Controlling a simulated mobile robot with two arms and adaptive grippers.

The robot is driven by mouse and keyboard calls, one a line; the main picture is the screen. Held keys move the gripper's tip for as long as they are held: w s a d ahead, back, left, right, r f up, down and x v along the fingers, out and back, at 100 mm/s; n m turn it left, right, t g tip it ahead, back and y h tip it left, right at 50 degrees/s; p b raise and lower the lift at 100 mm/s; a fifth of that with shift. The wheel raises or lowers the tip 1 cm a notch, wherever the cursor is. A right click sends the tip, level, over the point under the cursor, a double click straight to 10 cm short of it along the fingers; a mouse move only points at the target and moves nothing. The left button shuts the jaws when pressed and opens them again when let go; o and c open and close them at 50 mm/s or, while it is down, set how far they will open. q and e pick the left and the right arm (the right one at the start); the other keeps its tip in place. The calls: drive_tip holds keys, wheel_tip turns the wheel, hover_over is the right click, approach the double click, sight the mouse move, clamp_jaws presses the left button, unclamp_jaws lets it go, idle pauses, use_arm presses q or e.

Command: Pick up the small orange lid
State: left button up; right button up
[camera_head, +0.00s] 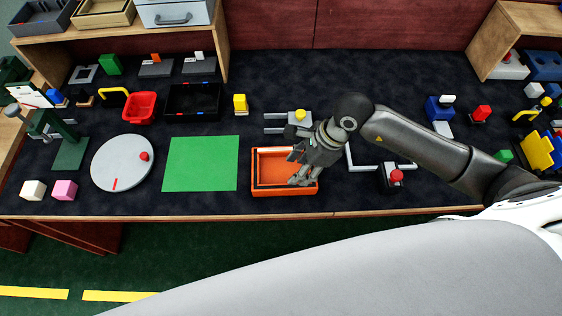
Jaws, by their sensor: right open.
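An orange box-shaped thing (272,191) with dark inner edges sits near the front edge of the table, right of the green mat. A flat orange piece (270,168) shows within its rim; I cannot tell for sure whether this is the small orange lid. My right gripper (296,168) is open, pointing down over the right part of the orange box, and hides that part. I cannot tell whether its fingers touch anything. My left gripper is not in view.
A green mat (201,164) lies left of the box, and a round grey turntable (120,172) beyond it. A grey device with a yellow knob (300,115) stands behind the box. A red-topped device (396,177) stands to the right, below my right arm.

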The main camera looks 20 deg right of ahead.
sight(286, 187)
drive_tip(key=f, duration=0.1)
drive_tip(key=a+f, duration=0.1)
drive_tip(key=shift+s+a+f, duration=0.2)
drive_tip(key=shift+f, duration=0.2)
drive_tip(key=shift+f+p, duration=0.2)
drive_tip(key=shift+p, duration=0.1)
drive_tip(key=shift+a+f, duration=0.25)
drive_tip(key=shift+f, duration=0.1)
drive_tip(key=p+x, duration=0.1)
drive_tip(key=x, duration=0.2)
drive_tip(key=shift+s+f+p, duration=0.1)
drive_tip(key=shift+p, duration=0.2)
drive_tip(key=shift+a+f, duration=0.15)
drive_tip(key=shift+f, duration=0.4)
drive_tip(key=shift+c, duration=0.4)
drive_tip(key=c, duration=0.5)
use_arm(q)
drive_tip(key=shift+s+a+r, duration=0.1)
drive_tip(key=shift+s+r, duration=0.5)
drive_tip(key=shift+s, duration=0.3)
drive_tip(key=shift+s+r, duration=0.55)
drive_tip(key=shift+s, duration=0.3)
use_arm(e)
clamp_jaws()
